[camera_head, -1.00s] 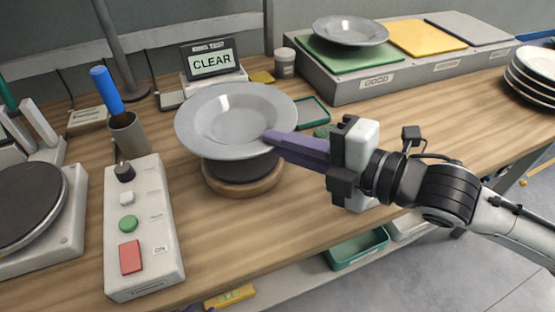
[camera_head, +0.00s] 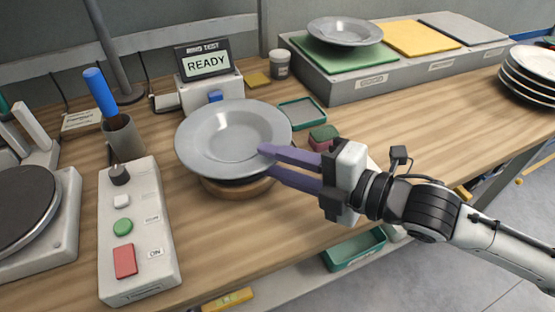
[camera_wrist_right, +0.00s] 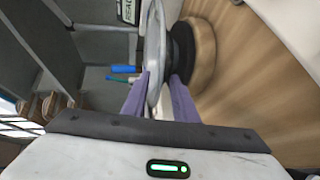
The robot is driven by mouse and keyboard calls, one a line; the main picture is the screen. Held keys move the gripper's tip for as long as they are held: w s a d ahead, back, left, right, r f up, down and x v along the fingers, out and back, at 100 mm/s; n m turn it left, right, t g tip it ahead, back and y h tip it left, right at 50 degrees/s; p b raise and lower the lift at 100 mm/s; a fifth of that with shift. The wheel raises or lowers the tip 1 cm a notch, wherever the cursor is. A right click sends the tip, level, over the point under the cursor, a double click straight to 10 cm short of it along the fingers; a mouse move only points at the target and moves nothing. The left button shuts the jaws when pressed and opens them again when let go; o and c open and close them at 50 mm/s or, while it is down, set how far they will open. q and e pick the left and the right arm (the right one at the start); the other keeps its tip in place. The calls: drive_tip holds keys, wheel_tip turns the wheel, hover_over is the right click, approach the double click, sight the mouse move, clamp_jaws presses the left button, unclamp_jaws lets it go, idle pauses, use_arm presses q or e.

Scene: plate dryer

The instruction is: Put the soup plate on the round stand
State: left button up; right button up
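The grey soup plate (camera_head: 222,138) lies level on the round stand, covering most of it; only the front of its wooden base (camera_head: 237,190) shows in the head view. In the right wrist view, the plate (camera_wrist_right: 153,50) appears edge-on against the stand's dark top (camera_wrist_right: 182,52). My right gripper (camera_head: 267,161) is at the plate's right rim with its purple fingers spread, one above the rim and one below. The wrist view shows the rim between the fingers (camera_wrist_right: 159,97), close to the upper one and clear of the lower one. My left gripper is not in view.
A display (camera_head: 207,64) reading READY stands behind the plate. A button box (camera_head: 142,270) and a cup with a blue-handled tool (camera_head: 124,138) stand left. Another grey plate (camera_head: 345,31) lies on a green pad; stacked plates (camera_head: 530,75) stand far right.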

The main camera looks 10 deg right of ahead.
drive_tip(key=shift+s+d+r, duration=0.1)
drive_tip(key=shift+s+d, duration=0.1)
drive_tip(key=shift+d, duration=0.1)
drive_tip(key=v, duration=1.1)
drive_tip(key=shift+s+p, duration=0.15)
drive_tip(key=shift+p, duration=0.3)
drive_tip(key=shift+r, duration=0.1)
